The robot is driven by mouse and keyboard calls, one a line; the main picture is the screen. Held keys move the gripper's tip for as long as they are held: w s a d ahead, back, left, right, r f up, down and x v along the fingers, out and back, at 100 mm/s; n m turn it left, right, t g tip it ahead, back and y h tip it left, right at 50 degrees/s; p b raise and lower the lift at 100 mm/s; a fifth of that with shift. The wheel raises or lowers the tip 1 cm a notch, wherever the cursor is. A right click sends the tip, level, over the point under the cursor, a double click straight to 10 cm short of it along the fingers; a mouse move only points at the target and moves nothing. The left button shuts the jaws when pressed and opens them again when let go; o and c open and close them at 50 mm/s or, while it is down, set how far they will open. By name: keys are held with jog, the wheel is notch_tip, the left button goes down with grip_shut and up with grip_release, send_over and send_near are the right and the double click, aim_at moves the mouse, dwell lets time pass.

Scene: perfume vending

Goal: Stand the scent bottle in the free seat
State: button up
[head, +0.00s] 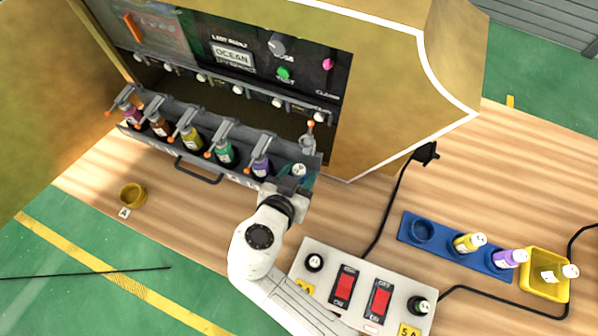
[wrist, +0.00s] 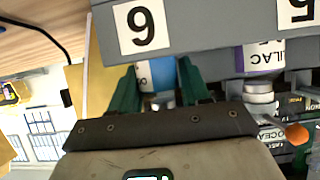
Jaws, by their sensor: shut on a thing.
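The scent bottle shows in the wrist view as a blue and white body (wrist: 160,74) between the two green fingers of my gripper (wrist: 158,88). In the head view its white cap (head: 299,169) shows at the right end of the grey rack (head: 135,133), by my gripper (head: 293,184). My gripper is shut on the bottle. In the wrist view, the rack's front label "6" (wrist: 140,26) is beside the bottle. The clamp lever at that end (head: 309,138) stands raised. The bottle's base is hidden, so I cannot tell whether it rests in the seat.
Several clamped bottles fill the other seats, with a purple one (head: 262,164) nearest. The machine housing (head: 400,90) rises behind. A switch box (head: 335,262) stands in front. A blue tray (head: 443,252) and yellow bin (head: 533,288) stand at right.

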jog(key=shift+f+b, duration=0.3)
jog(key=o, duration=1.1)
jog(key=shift+r, duration=0.1)
jog(key=shift+r+p, duration=0.2)
jog(key=shift+p, duration=0.1)
jog(key=b+v, duration=0.1)
jog(key=v, duration=1.1)
jog(key=shift+f, duration=0.1)
